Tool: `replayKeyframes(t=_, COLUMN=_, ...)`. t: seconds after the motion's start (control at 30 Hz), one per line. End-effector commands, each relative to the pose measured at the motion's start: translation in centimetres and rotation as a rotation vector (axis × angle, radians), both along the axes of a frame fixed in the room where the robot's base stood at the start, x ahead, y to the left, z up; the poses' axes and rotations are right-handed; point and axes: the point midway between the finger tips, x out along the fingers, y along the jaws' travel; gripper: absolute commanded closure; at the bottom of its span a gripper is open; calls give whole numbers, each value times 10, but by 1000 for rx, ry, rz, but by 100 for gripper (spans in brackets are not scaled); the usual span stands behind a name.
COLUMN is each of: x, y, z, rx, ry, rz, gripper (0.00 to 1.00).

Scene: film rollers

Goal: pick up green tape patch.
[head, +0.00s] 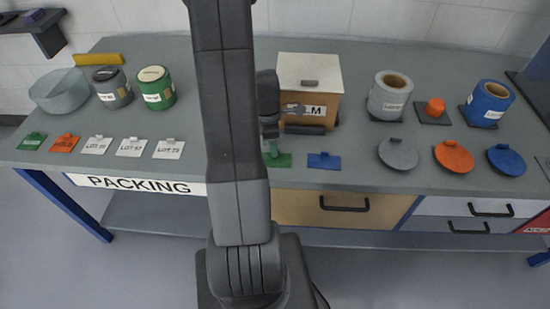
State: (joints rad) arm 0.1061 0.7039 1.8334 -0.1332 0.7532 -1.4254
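A flat green patch (284,161) lies on the grey bench near its front edge, partly hidden behind my arm. A blue patch (324,161) with a small raised tab lies just to its right. My gripper (270,146) points down just above the left part of the green patch. A small green piece shows at its fingertips; I cannot tell whether it is the patch's tab or whether the fingers touch it. My arm hides much of the gripper, so its opening is unclear. Another green tag (32,141) lies at the far left.
A film box (310,85) stands close behind the gripper. Grey (390,97) and blue (488,104) rollers stand right, with round lids (454,156) in front. Labelled cards (97,145), dark (112,88) and green (156,88) rollers and a bowl (59,91) are left.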

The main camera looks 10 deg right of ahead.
Motion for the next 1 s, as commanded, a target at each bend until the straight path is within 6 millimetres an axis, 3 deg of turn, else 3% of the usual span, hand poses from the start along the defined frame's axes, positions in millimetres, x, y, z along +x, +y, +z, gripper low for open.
replayKeyframes(t=0.1, x=0, y=0, z=0, rx=0, ry=0, rz=0, gripper=85)
replayKeyframes(t=0.2, x=0, y=0, z=0, rx=0, ry=0, rz=0, gripper=100)
replayKeyframes(t=0.67, x=0, y=0, z=3, rx=0, ry=0, rz=0, gripper=100)
replayKeyframes(t=0.77, x=1, y=0, z=12, rx=-1, ry=-3, rz=-1, gripper=100)
replayKeyframes(t=1.0, x=1, y=0, z=54, rx=-1, ry=-4, rz=-1, gripper=100)
